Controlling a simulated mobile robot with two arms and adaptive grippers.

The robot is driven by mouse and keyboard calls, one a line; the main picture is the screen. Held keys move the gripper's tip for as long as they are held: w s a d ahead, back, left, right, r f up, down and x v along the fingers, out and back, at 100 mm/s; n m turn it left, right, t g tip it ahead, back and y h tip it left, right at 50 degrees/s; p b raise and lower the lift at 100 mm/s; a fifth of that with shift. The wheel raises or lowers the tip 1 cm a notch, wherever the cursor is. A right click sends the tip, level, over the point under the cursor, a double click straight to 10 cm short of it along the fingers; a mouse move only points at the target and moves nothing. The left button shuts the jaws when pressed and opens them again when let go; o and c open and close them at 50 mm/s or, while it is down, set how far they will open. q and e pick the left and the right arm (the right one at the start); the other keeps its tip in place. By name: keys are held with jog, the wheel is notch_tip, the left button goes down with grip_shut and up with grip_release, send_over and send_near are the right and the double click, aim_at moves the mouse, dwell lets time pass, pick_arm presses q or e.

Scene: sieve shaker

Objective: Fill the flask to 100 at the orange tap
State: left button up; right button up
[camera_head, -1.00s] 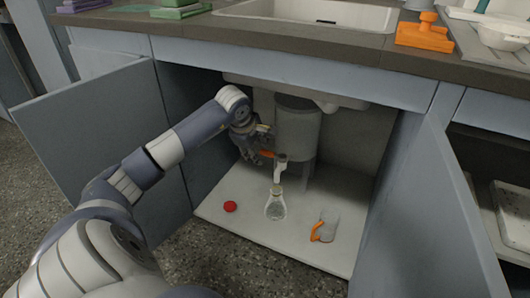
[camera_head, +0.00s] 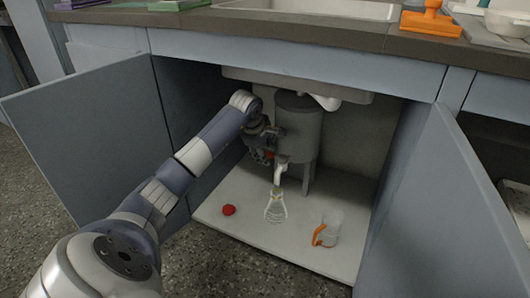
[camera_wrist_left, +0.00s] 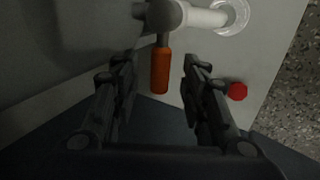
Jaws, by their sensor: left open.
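The clear flask (camera_head: 275,212) stands on the cabinet floor with its neck under the white spout of the tap (camera_head: 281,168). No liquid level can be made out in it. Its round outline also shows at the top of the left wrist view (camera_wrist_left: 232,17). The tap's orange handle (camera_wrist_left: 160,72) points toward my left gripper (camera_wrist_left: 157,84). The two open fingers lie on either side of its end, with gaps visible. In the head view my left gripper (camera_head: 262,148) is beside the tap and mostly hides the handle. My right gripper is not in view.
A red cap (camera_head: 228,210) lies left of the flask. A clear beaker with an orange handle (camera_head: 329,229) stands to the right. The grey tank (camera_head: 299,128) is behind the tap. Open doors (camera_head: 85,130) flank the cabinet, and the sink counter is above.

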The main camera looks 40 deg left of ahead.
pick_arm(q)
jog(key=shift+c, duration=0.6)
grip_shut()
